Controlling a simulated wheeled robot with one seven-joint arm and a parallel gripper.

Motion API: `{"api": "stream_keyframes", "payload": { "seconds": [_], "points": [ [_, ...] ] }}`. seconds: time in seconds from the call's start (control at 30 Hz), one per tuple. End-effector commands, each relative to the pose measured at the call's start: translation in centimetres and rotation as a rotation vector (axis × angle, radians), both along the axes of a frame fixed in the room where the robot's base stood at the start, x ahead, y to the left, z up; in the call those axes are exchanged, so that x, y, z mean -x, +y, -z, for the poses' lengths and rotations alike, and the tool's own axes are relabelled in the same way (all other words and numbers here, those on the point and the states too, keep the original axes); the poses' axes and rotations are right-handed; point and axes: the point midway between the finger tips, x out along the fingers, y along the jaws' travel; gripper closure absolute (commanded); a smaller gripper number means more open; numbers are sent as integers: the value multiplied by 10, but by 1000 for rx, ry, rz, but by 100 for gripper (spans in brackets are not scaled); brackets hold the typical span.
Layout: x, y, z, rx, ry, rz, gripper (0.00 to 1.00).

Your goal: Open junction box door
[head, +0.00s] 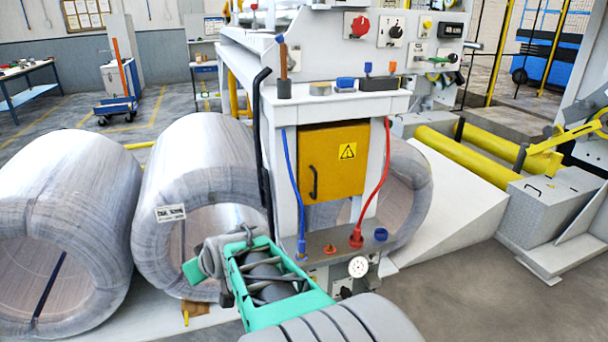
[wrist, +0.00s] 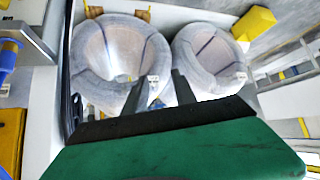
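The junction box door (head: 333,160) is orange-yellow with a warning triangle and looks shut in the white machine frame. Its dark vertical handle (head: 313,183) is at the door's left side. In the wrist view a piece of the yellow box (wrist: 9,140) shows at the left edge; the handle cannot be seen there. My gripper (wrist: 158,76) shows two dark fingers spread apart with nothing between them, toward the coils. In the head view my arm's end is below and left of the door, apart from it; the fingers are not clear there.
Large wire coils (head: 190,165) stand left of the box, and another is behind it. A blue cable (head: 289,185) and a red cable (head: 384,175) run down beside the door. A shelf with a gauge (head: 358,267) juts out below. Grey floor at right is open.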

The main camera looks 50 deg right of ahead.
Motion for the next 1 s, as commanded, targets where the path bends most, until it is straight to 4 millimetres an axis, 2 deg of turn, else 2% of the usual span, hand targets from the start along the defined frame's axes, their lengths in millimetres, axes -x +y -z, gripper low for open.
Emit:
{"api": "stream_keyframes", "payload": {
  "seconds": [0.03, 0.07, 0.1, 0.17, 0.2, 0.3, 0.4, 0.47, 0.8, 1.0],
  "points": [
    [-15, -66, -12, 19, -114, 88, 67],
    [-21, -102, -20, 42, -196, 134, 67],
    [-21, -151, -30, 76, -299, 202, 67],
    [-6, -220, -46, 139, -438, 307, 67],
    [10, -259, -54, 181, -514, 375, 67],
    [51, -322, -68, 267, -643, 503, 67],
    [74, -350, -75, 313, -701, 567, 67],
    [77, -357, -77, 323, -713, 579, 67],
    [33, -394, -79, 324, -713, 577, 67],
    [21, -405, -77, 324, -714, 577, 67]
  ]
}}
